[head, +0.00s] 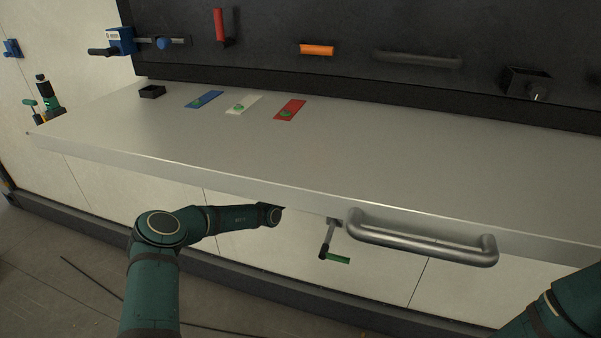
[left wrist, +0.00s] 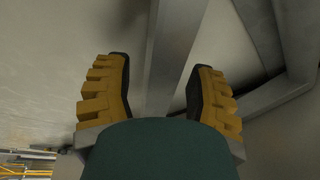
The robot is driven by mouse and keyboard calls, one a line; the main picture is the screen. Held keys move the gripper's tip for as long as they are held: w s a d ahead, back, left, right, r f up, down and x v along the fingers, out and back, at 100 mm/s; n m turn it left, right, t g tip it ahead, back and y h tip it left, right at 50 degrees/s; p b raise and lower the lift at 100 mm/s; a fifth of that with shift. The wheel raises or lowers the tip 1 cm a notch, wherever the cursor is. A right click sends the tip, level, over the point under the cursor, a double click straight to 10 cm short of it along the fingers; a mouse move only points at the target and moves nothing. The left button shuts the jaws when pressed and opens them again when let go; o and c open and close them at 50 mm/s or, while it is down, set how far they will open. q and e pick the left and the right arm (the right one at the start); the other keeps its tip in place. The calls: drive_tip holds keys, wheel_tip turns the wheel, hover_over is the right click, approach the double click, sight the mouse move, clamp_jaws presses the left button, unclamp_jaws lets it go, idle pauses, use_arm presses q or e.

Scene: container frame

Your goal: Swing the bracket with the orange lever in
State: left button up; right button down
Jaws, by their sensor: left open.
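In the left wrist view my left gripper (left wrist: 157,78) is open, with its two yellow-and-black fingers on either side of a grey metal bar (left wrist: 171,45). The bar appears to belong to a bracket; whether a finger touches it I cannot tell. In the head view my left arm reaches under the worktop's front edge, which hides the gripper. I see no orange lever on a bracket there. A bracket with a green lever (head: 338,259) hangs below the front edge. An orange handle (head: 317,49) is on the dark back panel. My right gripper is out of view.
The grey worktop (head: 400,150) is mostly clear, with blue (head: 204,99), white (head: 243,104) and red (head: 290,110) plates at the back. A metal bar handle (head: 420,240) sticks out in front. More grey framework (left wrist: 292,45) lies right of my left gripper.

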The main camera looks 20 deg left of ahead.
use_arm(q)
drive_tip(key=shift+w+d, duration=0.1)
clamp_jaws()
drive_tip(key=shift+w+r+n+y+p, duration=0.3)
drive_tip(key=shift+y+p, duration=0.2)
drive_tip(key=shift+p, duration=0.25)
drive_tip(key=shift+w+f+n+y+p, duration=0.2)
drive_tip(key=shift+w+n+y+p, duration=0.3)
drive_tip(key=shift+y+p, duration=0.25)
unclamp_jaws()
drive_tip(key=shift+s+f, duration=0.1)
drive_tip(key=shift+s, duration=0.05)
